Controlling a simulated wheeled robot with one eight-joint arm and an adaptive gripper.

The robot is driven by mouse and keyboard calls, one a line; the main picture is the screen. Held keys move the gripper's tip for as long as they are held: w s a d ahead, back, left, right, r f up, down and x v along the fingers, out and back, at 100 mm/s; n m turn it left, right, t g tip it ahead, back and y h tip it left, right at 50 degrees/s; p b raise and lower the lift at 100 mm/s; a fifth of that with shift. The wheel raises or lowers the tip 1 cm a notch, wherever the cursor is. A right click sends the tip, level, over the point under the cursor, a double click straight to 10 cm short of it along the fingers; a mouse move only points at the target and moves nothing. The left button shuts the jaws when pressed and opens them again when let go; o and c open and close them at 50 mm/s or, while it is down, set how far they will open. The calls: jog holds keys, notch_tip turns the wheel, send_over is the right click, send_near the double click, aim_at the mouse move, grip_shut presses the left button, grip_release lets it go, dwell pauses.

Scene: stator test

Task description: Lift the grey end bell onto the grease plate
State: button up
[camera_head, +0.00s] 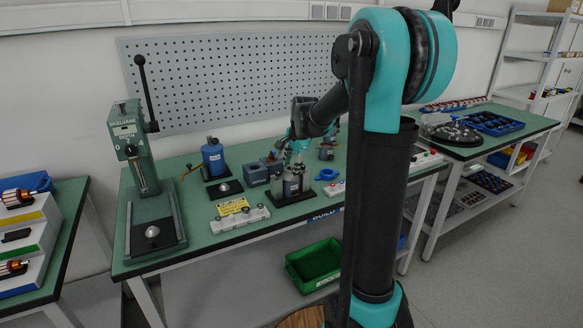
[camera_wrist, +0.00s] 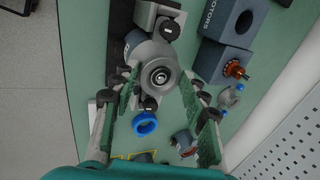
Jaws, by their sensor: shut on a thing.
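In the wrist view, the grey end bell (camera_wrist: 160,76), round with a dark bearing hole at its centre, sits between the green-padded fingers of my gripper (camera_wrist: 160,90), which is shut on it. A grey-blue cylindrical body shows just behind it, and I cannot tell whether the two are apart. In the head view, my gripper (camera_head: 296,152) points down over grey cylindrical parts on a black tray (camera_head: 283,200), and its fingertips are hard to make out. A small dark plate with a silver dome (camera_head: 224,187) lies left of them; I cannot tell if it is the grease plate.
A blue canister (camera_head: 213,157) stands behind the dark plate. A green press (camera_head: 150,190) stands at the bench's left end. A yellow card (camera_head: 232,207) and a white strip (camera_head: 240,220) lie in front. A blue ring (camera_wrist: 145,123) and motor blocks (camera_wrist: 226,62) are close to my gripper.

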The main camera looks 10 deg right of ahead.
jog(key=shift+r, duration=0.3)
jog(key=shift+c, duration=0.8)
jog(key=shift+r, duration=2.55)
jog(key=shift+a, duration=0.1)
